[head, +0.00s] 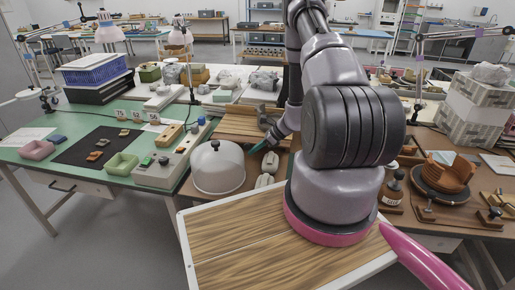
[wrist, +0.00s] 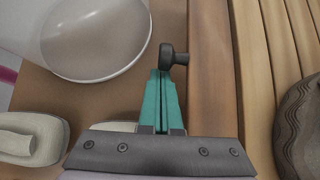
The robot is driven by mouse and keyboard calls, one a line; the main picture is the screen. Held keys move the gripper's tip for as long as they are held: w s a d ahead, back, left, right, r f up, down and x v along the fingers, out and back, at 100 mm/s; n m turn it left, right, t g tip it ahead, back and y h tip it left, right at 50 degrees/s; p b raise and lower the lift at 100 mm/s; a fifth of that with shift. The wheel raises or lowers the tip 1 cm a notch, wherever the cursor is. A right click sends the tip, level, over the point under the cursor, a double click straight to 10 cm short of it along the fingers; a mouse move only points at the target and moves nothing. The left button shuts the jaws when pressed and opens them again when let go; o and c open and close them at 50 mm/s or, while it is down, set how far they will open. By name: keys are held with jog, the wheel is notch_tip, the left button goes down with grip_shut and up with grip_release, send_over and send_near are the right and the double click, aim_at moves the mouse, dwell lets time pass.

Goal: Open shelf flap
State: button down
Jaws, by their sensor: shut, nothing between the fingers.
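A wooden slatted unit, seemingly the shelf with its flap (head: 243,128), stands on the brown table behind the white dome. In the wrist view its brown front board (wrist: 212,60) runs up the picture, with pale slats to its right. My gripper (wrist: 164,74) has teal fingers, shut together and empty. Their tips are just short of or at the knob; I cannot tell if they touch. In the head view the gripper (head: 259,147) is small, at the unit's front edge. The flap looks closed, but this is unclear.
A white dome (head: 218,170) with a black knob stands close left of my gripper. Pale rounded objects (head: 264,181) lie in front. A dark ridged piece (wrist: 299,128) lies on the slats at right. The green table (head: 75,172) at left holds trays and boxes.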

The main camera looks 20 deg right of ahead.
notch_tip(320, 180, up, 2)
jog(key=shift+r, duration=0.2)
dwell(0.3)
